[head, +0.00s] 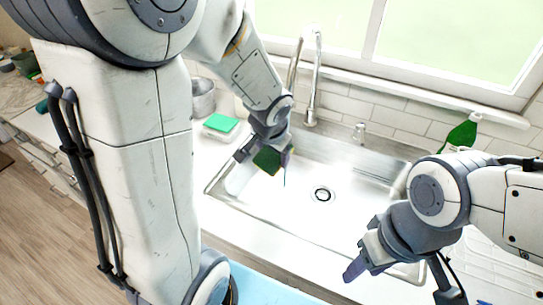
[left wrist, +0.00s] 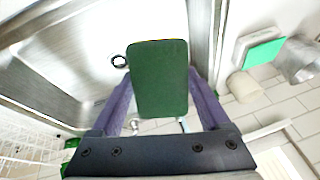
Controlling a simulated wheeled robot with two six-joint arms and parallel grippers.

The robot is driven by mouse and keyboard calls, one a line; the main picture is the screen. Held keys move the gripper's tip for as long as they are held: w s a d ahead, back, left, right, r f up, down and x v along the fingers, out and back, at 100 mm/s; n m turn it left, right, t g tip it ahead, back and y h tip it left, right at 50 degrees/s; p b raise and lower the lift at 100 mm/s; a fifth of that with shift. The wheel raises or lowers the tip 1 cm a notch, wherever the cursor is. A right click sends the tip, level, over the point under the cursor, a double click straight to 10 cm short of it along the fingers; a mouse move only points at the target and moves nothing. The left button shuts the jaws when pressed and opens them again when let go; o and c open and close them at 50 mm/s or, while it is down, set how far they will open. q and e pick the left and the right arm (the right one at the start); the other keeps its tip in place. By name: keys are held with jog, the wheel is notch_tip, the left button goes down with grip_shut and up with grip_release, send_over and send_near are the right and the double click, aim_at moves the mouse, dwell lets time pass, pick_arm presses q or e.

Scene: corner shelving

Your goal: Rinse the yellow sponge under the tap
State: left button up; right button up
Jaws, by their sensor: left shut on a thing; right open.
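My left gripper (head: 268,152) is shut on a sponge (head: 267,161) over the left part of the steel sink (head: 345,172). In the left wrist view the sponge (left wrist: 160,82) shows a dark green face with a thin yellow edge at its top, between the two fingers. The tap (head: 313,75) rises behind the sink, to the right of the left gripper; its spout end is hard to make out. No running water can be made out clearly. My right gripper (head: 360,262) is open and empty above the sink's front edge.
A bright green pad on a white block (head: 221,124) and a metal pot (head: 202,97) stand on the counter left of the sink. A green bottle (head: 461,134) stands at the back right. The basin around the drain (head: 322,195) is clear.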

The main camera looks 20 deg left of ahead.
pick_arm(q)
jog(key=w+a+f+p, duration=0.2)
jog(key=w, duration=0.7)
jog(key=shift+w, duration=0.25)
dwell(0.5)
jog(key=shift+s+d+b, duration=0.3)
jog(key=shift+s+b, duration=0.3)
jog(key=shift+s, duration=0.7)
jog(key=shift+s+d+b, duration=0.25)
jog(key=shift+s+b, duration=0.4)
jog(key=shift+s, duration=0.7)
jog(key=shift+s+d+b, duration=0.3)
jog(key=shift+s+b, duration=0.3)
jog(key=shift+s, duration=0.7)
jog(key=shift+r, duration=0.15)
